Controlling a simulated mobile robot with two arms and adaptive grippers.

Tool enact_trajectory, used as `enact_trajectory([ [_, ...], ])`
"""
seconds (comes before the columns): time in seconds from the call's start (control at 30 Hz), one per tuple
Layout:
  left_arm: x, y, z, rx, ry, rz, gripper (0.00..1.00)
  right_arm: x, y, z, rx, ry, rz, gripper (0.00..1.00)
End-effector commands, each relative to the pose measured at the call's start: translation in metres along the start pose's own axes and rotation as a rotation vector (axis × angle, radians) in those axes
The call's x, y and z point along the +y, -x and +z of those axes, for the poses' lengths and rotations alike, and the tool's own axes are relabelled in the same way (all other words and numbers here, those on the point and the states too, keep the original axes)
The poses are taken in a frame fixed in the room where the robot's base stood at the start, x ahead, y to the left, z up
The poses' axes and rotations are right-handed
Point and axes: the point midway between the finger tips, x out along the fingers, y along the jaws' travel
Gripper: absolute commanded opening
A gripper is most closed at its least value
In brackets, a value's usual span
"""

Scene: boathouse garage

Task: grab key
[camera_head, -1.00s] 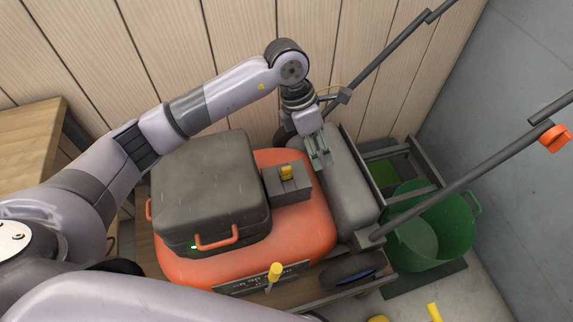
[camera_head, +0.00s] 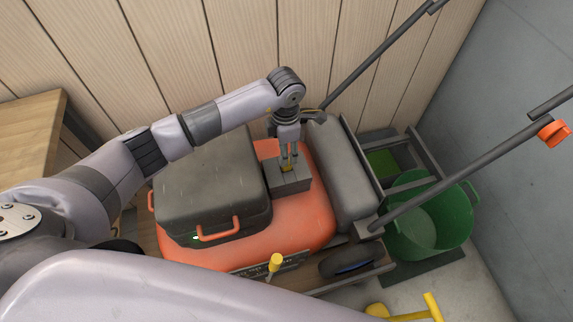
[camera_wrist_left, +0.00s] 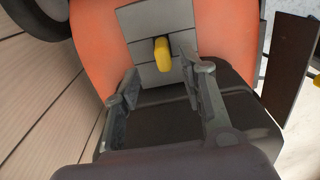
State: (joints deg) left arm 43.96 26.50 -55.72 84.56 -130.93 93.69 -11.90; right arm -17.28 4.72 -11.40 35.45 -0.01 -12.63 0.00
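The yellow key (camera_head: 286,170) stands in a dark grey block (camera_head: 290,184) on top of the orange mower body. In the left wrist view the key (camera_wrist_left: 162,55) shows clear, just beyond the fingertips. My left gripper (camera_head: 289,160) points down over the block, with its fingertips close around the key's place in the head view. In the left wrist view its two fingers (camera_wrist_left: 163,80) are spread apart with nothing between them. Whether a finger touches the key cannot be told. My right gripper is not in view.
A dark grey case (camera_head: 208,185) with orange handles sits left of the block on the orange mower body (camera_head: 300,225). A grey bag-like box (camera_head: 347,175) and dark handle bars stand to the right. A green bucket (camera_head: 440,215) is farther right. A wooden wall is behind.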

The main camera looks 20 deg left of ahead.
Motion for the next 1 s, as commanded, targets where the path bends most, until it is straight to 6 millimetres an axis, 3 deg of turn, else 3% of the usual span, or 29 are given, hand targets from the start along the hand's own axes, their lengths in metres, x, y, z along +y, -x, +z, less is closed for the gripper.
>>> enact_trajectory([
  [0.4, -0.005, -0.049, 0.001, 0.0, 0.001, -0.002, 0.38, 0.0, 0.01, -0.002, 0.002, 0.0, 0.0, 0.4],
  [0.67, -0.004, -0.053, 0.001, -0.001, 0.0, 0.0, 0.38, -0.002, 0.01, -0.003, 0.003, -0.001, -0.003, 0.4],
  [1.0, -0.004, -0.052, 0.001, 0.0, 0.0, 0.0, 0.17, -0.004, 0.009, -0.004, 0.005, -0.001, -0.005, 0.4],
])
